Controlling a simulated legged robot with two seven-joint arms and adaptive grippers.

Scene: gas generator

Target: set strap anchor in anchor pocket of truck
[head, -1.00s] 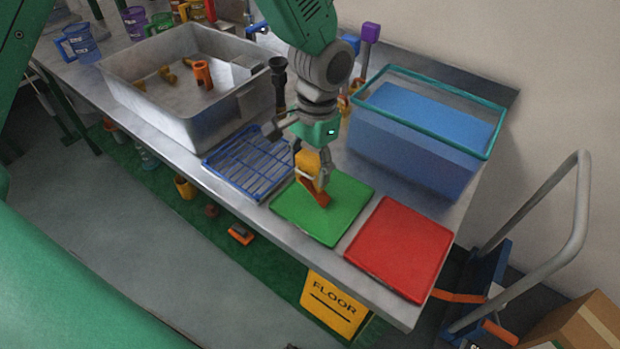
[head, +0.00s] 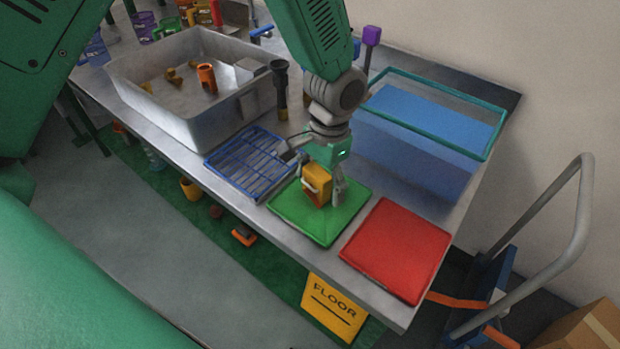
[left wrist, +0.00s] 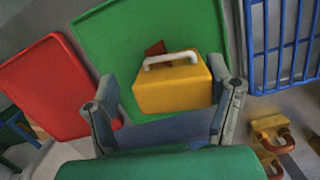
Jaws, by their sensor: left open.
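A yellow block with a pale handle (head: 317,187) is over the green square (head: 308,222) in the head view. My left gripper (head: 325,187) is open around it. In the left wrist view the yellow block (left wrist: 173,90) sits between the two spread fingers, and a small dark red piece shows behind its handle. I cannot tell whether this block is the strap anchor or whether it touches the green square. The blue hand truck (head: 492,277) with a grey handle and orange straps stands at the right, beyond the table. Its anchor pocket cannot be made out. My right gripper is not in view.
A red square (head: 397,250) lies right of the green one, and a blue wire rack (head: 251,163) left. A blue bin (head: 420,135) and a grey basin (head: 181,118) stand on the table. A cardboard box (head: 585,330) is beside the truck. Wall space above the bin is clear.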

